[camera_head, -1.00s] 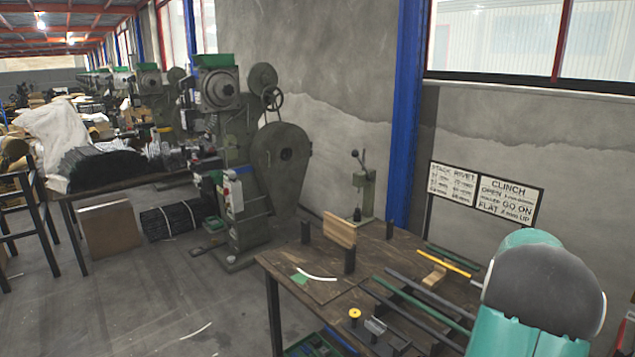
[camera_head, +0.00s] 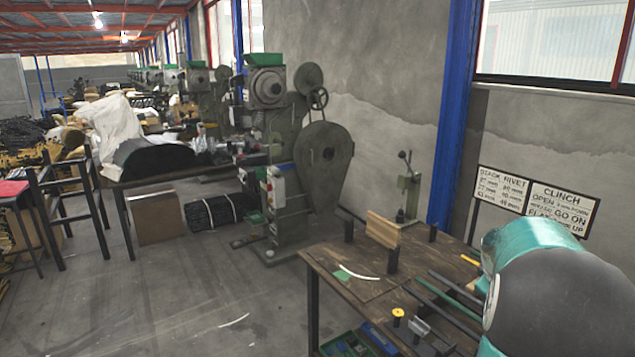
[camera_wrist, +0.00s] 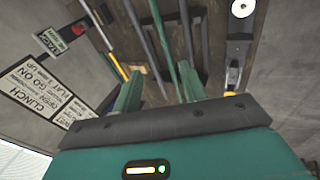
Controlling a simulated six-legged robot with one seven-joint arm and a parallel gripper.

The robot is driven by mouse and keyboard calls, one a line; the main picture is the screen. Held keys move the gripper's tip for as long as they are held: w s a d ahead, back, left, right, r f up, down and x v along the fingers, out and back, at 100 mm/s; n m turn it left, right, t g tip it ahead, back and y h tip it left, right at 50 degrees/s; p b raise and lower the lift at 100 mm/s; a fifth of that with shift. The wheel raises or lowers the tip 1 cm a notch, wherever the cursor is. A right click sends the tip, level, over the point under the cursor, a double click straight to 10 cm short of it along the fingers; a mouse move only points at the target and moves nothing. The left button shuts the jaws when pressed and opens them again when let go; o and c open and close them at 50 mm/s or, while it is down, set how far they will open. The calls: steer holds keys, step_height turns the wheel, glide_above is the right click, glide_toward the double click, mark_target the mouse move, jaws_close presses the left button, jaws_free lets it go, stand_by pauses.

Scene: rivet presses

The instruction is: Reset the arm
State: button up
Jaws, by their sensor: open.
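My gripper (camera_wrist: 158,92) shows in the wrist view, its two green fingers apart with nothing between them. Behind the fingers, at some distance, is the wooden table with rods on it; the fingers do not appear to touch anything. In the head view, my teal and dark grey arm (camera_head: 540,285) is folded at the lower right, over the right part of the wooden table (camera_head: 335,258). My gripper is not visible in the head view.
On the table stand a wooden block (camera_head: 383,230), dark posts, several rods and a yellow spool (camera_head: 398,317). A green hand press (camera_head: 408,190) stands behind it. A large rivet press (camera_head: 290,160) is by the wall. The floor (camera_head: 200,305) left of the table is mostly open.

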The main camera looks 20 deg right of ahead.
steer(key=w+a+r+t+y, duration=0.15)
steer(key=a+r, duration=0.25)
steer(key=a, duration=0.9)
steer(key=w+a+r+t+y, duration=0.1)
steer(key=w+a+r, duration=0.15)
steer(key=a, duration=1.05)
steer(key=s+a+y, duration=0.1)
steer(key=s+a, duration=0.3)
steer(key=a, duration=0.3)
steer(key=s+a+m+y, duration=0.1)
steer(key=s+a, duration=0.3)
steer(key=a, duration=0.4)
steer(key=s+a+y, duration=0.1)
steer(key=s+a, duration=0.3)
steer(key=a, duration=0.4)
steer(key=shift+f+t, duration=0.3)
steer(key=shift+t, duration=0.15)
steer(key=shift+c, duration=0.6)
steer(key=shift+d+m, duration=0.15)
steer(key=shift+m, duration=0.15)
